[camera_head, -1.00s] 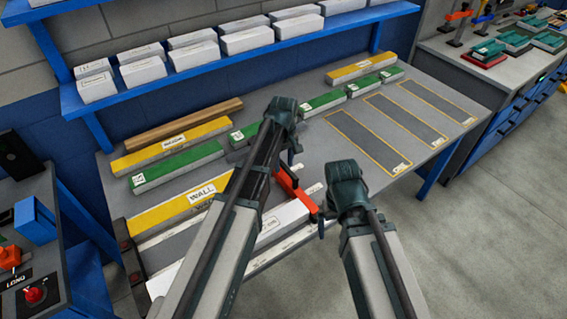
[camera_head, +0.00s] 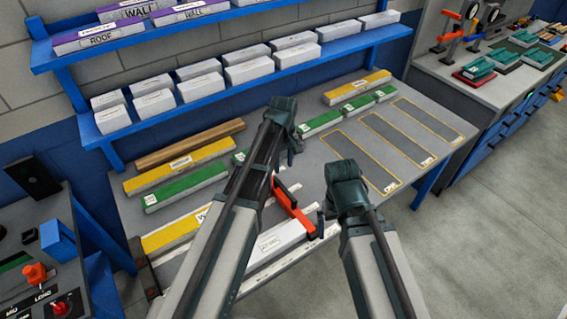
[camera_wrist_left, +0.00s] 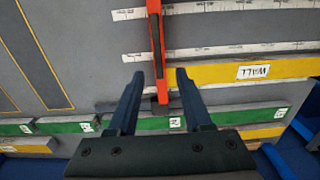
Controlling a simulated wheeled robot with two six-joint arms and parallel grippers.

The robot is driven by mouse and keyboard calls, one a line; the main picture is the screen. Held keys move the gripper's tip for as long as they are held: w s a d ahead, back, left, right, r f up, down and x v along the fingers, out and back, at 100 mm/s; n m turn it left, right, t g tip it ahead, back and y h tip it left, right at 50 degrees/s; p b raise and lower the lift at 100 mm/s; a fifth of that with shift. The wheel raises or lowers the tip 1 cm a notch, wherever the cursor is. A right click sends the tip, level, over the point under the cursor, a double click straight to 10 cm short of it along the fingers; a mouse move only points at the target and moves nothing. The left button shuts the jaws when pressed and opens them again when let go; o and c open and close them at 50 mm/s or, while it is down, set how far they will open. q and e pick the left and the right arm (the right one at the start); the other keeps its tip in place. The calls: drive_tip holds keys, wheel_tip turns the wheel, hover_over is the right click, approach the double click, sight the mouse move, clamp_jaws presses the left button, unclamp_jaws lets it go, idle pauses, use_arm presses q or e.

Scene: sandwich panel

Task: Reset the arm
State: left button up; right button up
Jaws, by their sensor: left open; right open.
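My left arm reaches over the grey worktable (camera_head: 310,172), with its left gripper (camera_head: 292,150) seen from behind. In the left wrist view, the left gripper (camera_wrist_left: 159,72) has its two fingers apart, with nothing held. A red bar-like tool (camera_head: 292,207) lies below; it also shows in the left wrist view (camera_wrist_left: 156,45), running between the fingertips in the picture. My right gripper (camera_head: 345,195) is over the table's front edge, its wrist hiding most of its fingers. It is open, and I see nothing held in it.
Yellow panels (camera_head: 180,167), green panels (camera_head: 187,188) and a wooden strip (camera_head: 190,145) lie on the table. White blocks (camera_head: 251,70) stand on blue shelves (camera_head: 330,47) behind. Three outlined grey areas (camera_head: 360,160) are bare. A control console (camera_head: 40,270) stands at left.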

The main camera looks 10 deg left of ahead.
use_arm(q)
drive_tip(key=shift+r, duration=0.65)
use_arm(e)
drive_tip(key=shift+r, duration=0.6)
use_arm(q)
drive_tip(key=shift+s, duration=0.1)
drive_tip(key=s+d+f+m+b, duration=0.1)
drive_tip(key=s+d+f+m, duration=0.1)
drive_tip(key=s+m, duration=0.4)
drive_tip(key=s+d+f+m+y+b, duration=0.1)
drive_tip(key=s+d+m, duration=0.4)
drive_tip(key=s, duration=0.9)
drive_tip(key=shift+s+f+m+b, duration=0.4)
drive_tip(key=shift+m+b, duration=0.25)
drive_tip(key=shift+m, duration=0.25)
use_arm(e)
wheel_tip(320, 180, down, 4)
drive_tip(key=shift+r, duration=0.1)
